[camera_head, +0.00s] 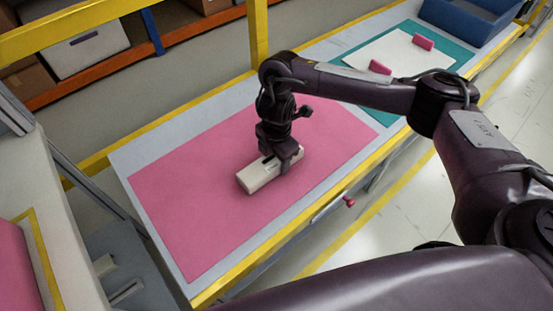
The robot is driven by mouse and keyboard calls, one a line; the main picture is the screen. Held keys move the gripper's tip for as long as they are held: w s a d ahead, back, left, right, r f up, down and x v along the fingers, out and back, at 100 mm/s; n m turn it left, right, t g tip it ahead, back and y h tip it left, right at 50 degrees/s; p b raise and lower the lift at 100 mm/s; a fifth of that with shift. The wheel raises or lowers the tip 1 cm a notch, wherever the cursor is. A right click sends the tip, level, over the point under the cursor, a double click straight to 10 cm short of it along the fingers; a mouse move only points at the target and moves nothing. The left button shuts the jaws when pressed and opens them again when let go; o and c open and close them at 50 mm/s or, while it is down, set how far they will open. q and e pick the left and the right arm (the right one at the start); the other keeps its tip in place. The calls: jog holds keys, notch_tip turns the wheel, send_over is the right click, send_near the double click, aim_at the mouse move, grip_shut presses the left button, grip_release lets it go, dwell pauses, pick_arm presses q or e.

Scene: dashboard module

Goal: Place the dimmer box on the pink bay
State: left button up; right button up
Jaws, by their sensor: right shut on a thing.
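The dimmer box is a cream, oblong block (255,178) in the middle of the pink bay (185,210), a flat pink area on the table. My right gripper (281,168) points down over the box and is shut on it. The gripper hides part of the box's top and right end. The box looks to be at or very near the pink surface; I cannot tell whether it touches. My left gripper is not in view.
Beyond the pink area lies a teal mat (455,54) with a white sheet (385,52) and pink blocks (423,42). A blue bin (470,16) stands at the far right. A yellow post (258,35) rises behind the table. The pink area's left part is clear.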

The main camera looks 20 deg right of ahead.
jog(key=shift+f, duration=0.15)
jog(key=o, duration=1.1)
notch_tip(320, 180, up, 12)
jog(key=p, duration=0.4)
jog(key=shift+r, duration=0.2)
